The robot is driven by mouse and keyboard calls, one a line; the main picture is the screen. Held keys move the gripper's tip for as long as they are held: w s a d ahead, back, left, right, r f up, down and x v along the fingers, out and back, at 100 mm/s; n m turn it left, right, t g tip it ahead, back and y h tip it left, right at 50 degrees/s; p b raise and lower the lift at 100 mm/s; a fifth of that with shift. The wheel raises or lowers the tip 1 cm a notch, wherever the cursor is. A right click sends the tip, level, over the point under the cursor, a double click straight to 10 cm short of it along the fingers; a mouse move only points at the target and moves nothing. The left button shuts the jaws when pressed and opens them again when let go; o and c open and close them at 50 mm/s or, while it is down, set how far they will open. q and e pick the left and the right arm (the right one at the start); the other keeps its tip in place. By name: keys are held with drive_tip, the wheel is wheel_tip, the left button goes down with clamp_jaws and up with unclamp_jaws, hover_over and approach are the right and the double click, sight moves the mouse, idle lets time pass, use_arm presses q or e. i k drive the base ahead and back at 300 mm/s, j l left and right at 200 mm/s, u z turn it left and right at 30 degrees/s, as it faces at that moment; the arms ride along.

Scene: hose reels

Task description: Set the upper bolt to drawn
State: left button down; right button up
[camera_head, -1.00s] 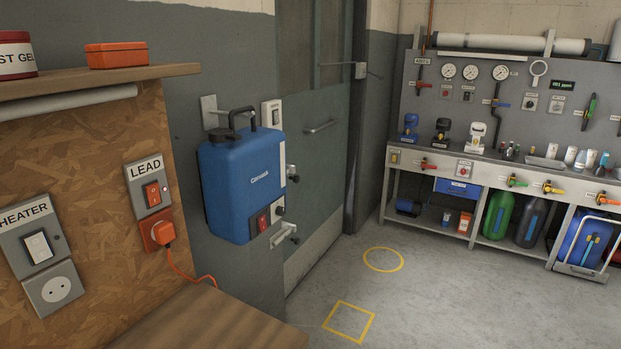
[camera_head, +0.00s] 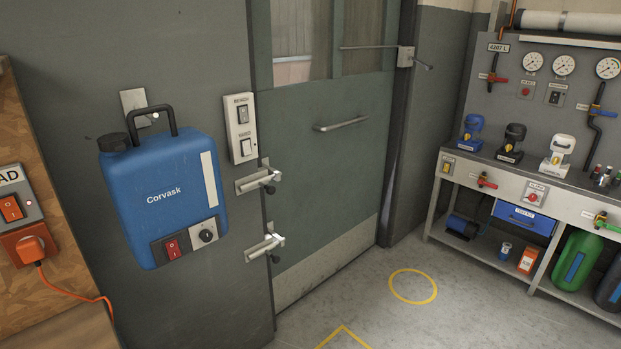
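The upper bolt (camera_head: 259,179) is a silver slide bolt with a dark knob, at the left edge of the grey-green door (camera_head: 330,165). It sits just below a white switch plate. The lower bolt (camera_head: 265,248) is a similar silver bolt with a dark knob, below it on the same edge. Both bolts appear to reach across the gap between wall and door; their exact positions are too small to tell. Neither of my grippers is in view.
A blue Corvask canister (camera_head: 165,200) hangs on the wall left of the bolts. A switch plate (camera_head: 240,128) is above them. A workbench (camera_head: 540,190) stands at the right. The floor (camera_head: 390,320) before the door is clear, with yellow markings.

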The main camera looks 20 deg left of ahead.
sight(270, 190)
drive_tip(key=i, duration=0.95)
drive_tip(key=i+j, duration=0.35)
drive_tip(key=j, duration=0.1)
